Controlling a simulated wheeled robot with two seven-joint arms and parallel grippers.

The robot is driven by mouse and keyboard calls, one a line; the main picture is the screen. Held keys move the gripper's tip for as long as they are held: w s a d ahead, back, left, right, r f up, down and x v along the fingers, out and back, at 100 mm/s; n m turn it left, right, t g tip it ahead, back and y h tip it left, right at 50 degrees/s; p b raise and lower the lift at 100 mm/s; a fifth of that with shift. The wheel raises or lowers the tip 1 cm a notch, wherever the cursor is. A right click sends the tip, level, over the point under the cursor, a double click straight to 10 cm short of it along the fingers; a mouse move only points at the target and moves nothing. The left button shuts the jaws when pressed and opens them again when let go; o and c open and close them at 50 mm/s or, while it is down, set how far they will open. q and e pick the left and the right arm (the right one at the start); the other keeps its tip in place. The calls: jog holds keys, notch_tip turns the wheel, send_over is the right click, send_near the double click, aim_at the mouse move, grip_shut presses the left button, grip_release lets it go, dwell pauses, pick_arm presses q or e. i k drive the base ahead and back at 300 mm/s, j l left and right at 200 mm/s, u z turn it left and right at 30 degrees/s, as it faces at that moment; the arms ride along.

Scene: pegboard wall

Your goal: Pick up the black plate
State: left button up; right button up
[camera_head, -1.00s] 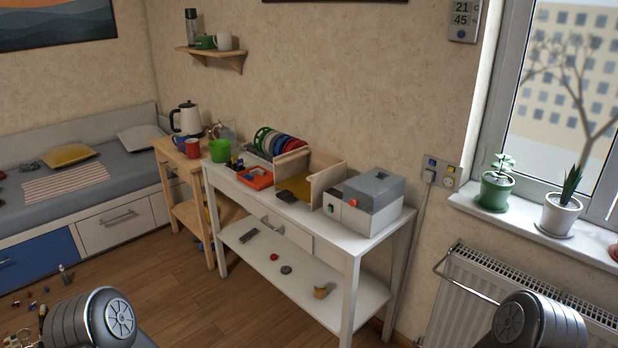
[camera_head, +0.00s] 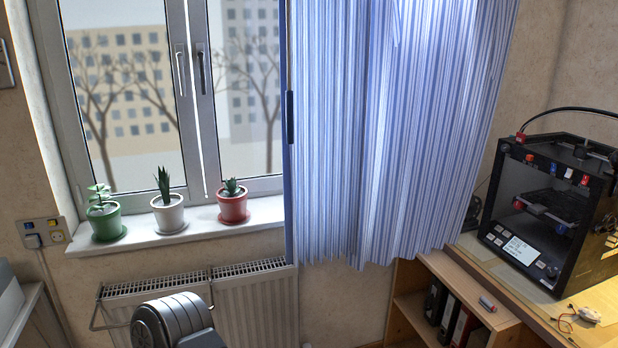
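A black boxy 3D printer (camera_head: 548,215) stands on a wooden desk at the right. Inside its open front is a dark flat plate (camera_head: 556,204), half in shadow; I cannot tell for sure that it is the black plate. No other black plate shows. Neither of my grippers is in view. Only a grey rounded part of one of my arms shows at the bottom left.
A radiator (camera_head: 255,305), potted plants (camera_head: 168,213) and a striped curtain (camera_head: 390,130) are to the left.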

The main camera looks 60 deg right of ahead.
aim_at(569, 210)
jog(key=z, duration=3.45)
